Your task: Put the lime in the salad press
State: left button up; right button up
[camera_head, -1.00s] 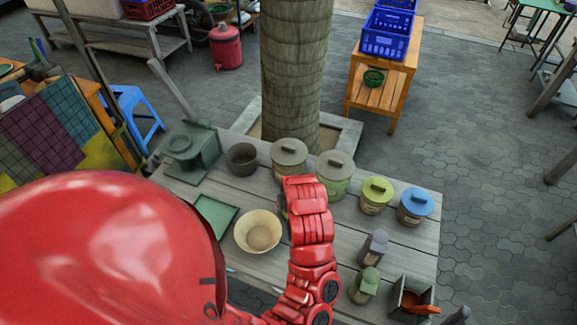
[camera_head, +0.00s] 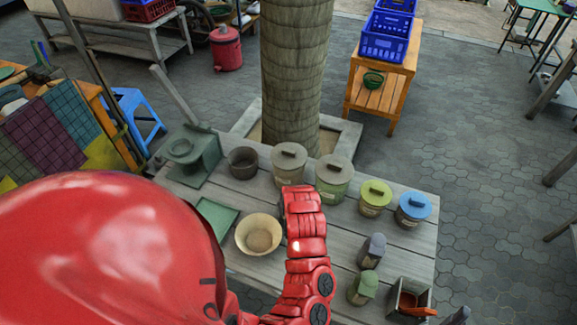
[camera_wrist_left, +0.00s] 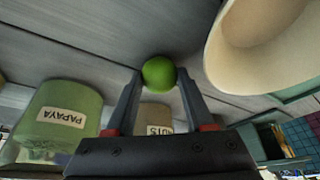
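A grey-green press-like device (camera_head: 190,155) with a round ring and a long raised lever stands at the table's back left; it looks like the salad press. The green lime (camera_wrist_left: 159,73) is between the fingertips of my left gripper (camera_wrist_left: 159,78) in the left wrist view. The two dark fingers stand apart on either side of it, and firm contact is not visible. In the head view the lime and fingers are hidden under my red left arm, right of a cream bowl (camera_head: 258,234). My right gripper is not in view.
The cream bowl also shows close at upper right in the wrist view (camera_wrist_left: 255,50). Several lidded pots, including a green papaya pot (camera_head: 332,182), stand along the table's back. A flat green tray (camera_head: 214,216) lies between the press and bowl. Small jars (camera_head: 372,250) stand right of the arm.

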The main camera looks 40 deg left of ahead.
pick_arm(q)
grip_shut()
